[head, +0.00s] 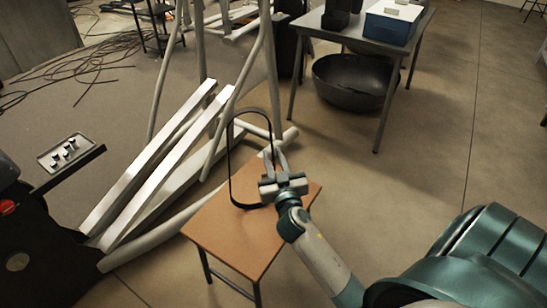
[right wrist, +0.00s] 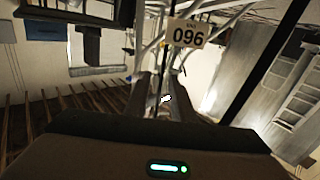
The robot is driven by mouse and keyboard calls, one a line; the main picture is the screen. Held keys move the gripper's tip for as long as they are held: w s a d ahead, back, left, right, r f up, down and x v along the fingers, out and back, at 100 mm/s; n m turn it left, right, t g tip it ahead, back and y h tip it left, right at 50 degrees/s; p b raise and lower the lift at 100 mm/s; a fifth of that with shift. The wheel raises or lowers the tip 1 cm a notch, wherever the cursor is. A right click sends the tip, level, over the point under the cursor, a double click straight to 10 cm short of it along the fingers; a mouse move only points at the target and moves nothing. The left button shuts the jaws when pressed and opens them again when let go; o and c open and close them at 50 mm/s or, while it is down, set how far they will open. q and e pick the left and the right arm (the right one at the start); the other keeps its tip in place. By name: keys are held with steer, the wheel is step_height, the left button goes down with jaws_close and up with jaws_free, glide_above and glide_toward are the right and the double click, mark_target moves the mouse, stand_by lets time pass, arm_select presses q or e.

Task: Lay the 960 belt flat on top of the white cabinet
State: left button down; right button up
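The belt is a thin black loop (head: 230,165), standing upright over a small brown-topped table (head: 215,240). My right gripper (head: 275,158) has its fingers closed around the right side of the loop. The loop's lower end is at the tabletop; I cannot tell whether it touches. In the right wrist view a dark strip runs up between the two fingers (right wrist: 160,98), and a pale tag (right wrist: 187,33) reading "096" shows just above them. I cannot make out a white cabinet for certain in either view. My left gripper is not in view.
Long white beams (head: 150,165) and a pale tubular frame (head: 267,60) stand left of and behind the small table. A grey table (head: 335,28) with a blue box (head: 390,24) stands at the back, with a black basin (head: 350,85) under it. The floor at right is clear.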

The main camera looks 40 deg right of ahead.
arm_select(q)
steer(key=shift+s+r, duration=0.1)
arm_select(e)
steer(key=shift+r, duration=0.15)
steer(key=shift+s, duration=0.1)
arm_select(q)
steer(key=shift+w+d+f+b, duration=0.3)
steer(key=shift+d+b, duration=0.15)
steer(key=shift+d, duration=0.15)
arm_select(e)
steer(key=v, duration=1.1)
steer(key=shift+s+a, duration=0.15)
steer(key=shift+s, duration=0.25)
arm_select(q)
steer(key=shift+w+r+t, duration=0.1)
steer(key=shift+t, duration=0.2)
